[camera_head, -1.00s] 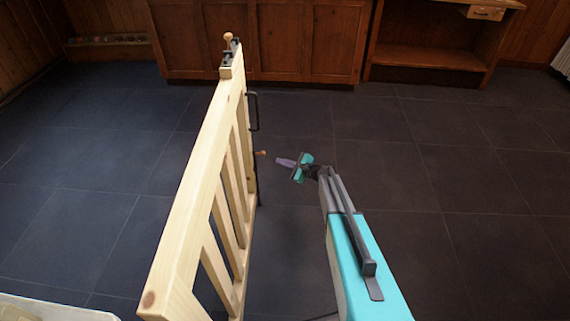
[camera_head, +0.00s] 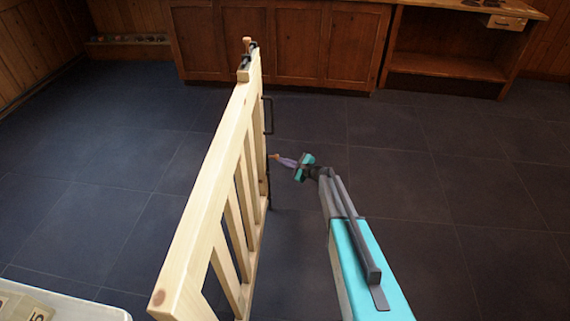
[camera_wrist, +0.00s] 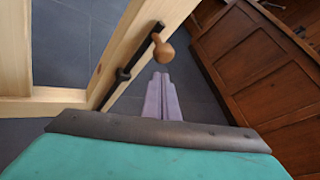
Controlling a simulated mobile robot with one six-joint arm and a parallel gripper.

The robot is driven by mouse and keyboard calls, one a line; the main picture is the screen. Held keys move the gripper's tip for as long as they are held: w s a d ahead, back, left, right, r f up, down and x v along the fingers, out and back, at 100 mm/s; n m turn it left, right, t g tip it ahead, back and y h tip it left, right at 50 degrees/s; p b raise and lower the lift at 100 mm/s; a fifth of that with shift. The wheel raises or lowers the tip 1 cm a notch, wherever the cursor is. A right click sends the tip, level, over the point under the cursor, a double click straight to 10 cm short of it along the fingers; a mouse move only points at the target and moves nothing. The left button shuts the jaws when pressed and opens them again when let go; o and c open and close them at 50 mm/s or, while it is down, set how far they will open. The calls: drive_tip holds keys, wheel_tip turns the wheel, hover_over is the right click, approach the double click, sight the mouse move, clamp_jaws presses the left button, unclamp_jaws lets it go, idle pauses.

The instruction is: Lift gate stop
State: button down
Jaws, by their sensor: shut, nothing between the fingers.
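The pale wooden gate (camera_head: 207,205) stands across the middle of the head view. Its stop is a dark rod with a small turned wooden knob (camera_head: 274,157) on the gate's right face, low down near the far end. In the wrist view the knob (camera_wrist: 164,52) tops the dark rod (camera_wrist: 130,72), which runs along a gate post. My gripper (camera_head: 281,159), with purple fingers, is shut and empty. Its fingertips (camera_wrist: 161,78) appear just below the knob in the wrist view. I cannot tell whether they touch it.
A dark handle (camera_head: 268,115) and a top latch with a knob (camera_head: 247,45) are on the gate's far end. Wooden cabinets (camera_head: 275,45) line the back wall. A pale tray (camera_head: 75,308) is at the lower left. The tiled floor (camera_head: 420,180) right of the gate is clear.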

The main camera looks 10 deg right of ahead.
drive_tip(key=shift+s+a+r, duration=0.25)
drive_tip(key=shift+r, duration=0.4)
drive_tip(key=shift+r, duration=1.95)
wheel_tip(320, 180, down, 4)
drive_tip(key=w+d+b, duration=0.1)
drive_tip(key=d+b, duration=0.1)
drive_tip(key=v, duration=0.9)
drive_tip(key=shift+r, duration=0.35)
drive_tip(key=shift+s, duration=0.15)
